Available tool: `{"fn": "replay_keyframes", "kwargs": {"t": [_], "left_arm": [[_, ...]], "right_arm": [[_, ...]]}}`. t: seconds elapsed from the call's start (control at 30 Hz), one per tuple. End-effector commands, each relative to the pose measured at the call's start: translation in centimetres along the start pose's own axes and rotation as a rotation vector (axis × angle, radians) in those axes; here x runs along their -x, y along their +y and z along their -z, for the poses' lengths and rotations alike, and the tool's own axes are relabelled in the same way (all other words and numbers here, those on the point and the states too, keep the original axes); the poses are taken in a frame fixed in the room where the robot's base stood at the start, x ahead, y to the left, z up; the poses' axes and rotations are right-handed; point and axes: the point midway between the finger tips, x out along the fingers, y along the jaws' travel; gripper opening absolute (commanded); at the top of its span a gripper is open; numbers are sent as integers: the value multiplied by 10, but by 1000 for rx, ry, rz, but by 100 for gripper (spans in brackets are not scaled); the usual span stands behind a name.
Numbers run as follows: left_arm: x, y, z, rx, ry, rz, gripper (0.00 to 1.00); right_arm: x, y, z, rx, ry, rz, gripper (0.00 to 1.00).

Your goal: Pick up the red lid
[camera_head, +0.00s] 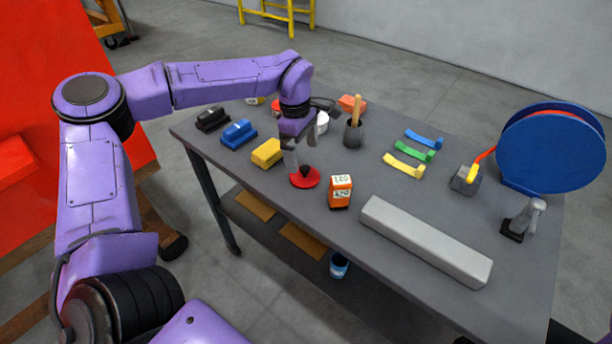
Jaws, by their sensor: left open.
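The red lid (309,181) is a flat red disc with a dark knob in its middle. It lies on the grey table (385,225) near the front edge, left of an orange box. My left gripper (297,168) points down at the lid, its fingers open around or just beside the knob. Whether the fingers touch the knob is too small to tell. My right gripper is not in view.
Close to the lid are a yellow block (267,152), the orange box (340,191) and a dark cup (353,134) with a wooden handle. A long grey bar (425,241) and a blue reel (550,150) lie to the right.

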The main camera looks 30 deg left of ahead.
Motion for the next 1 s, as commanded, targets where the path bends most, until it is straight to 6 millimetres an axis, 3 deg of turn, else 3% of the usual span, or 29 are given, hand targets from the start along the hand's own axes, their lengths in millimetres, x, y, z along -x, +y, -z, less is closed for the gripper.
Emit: {"fn": "replay_keyframes", "kwargs": {"t": [0.4,0.63,0.67,0.77,0.8,1.0], "left_arm": [[-59,-2,-1,3,0,0,100],[-63,-2,0,4,0,-3,100],[-63,-2,0,4,0,-3,94],[-63,-2,0,4,0,-3,61],[-63,-2,0,4,0,-3,56],[-62,-2,0,5,0,-3,56]], "right_arm": [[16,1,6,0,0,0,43],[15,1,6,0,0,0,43],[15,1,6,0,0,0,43],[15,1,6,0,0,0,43],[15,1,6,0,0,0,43],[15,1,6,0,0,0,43]]}}
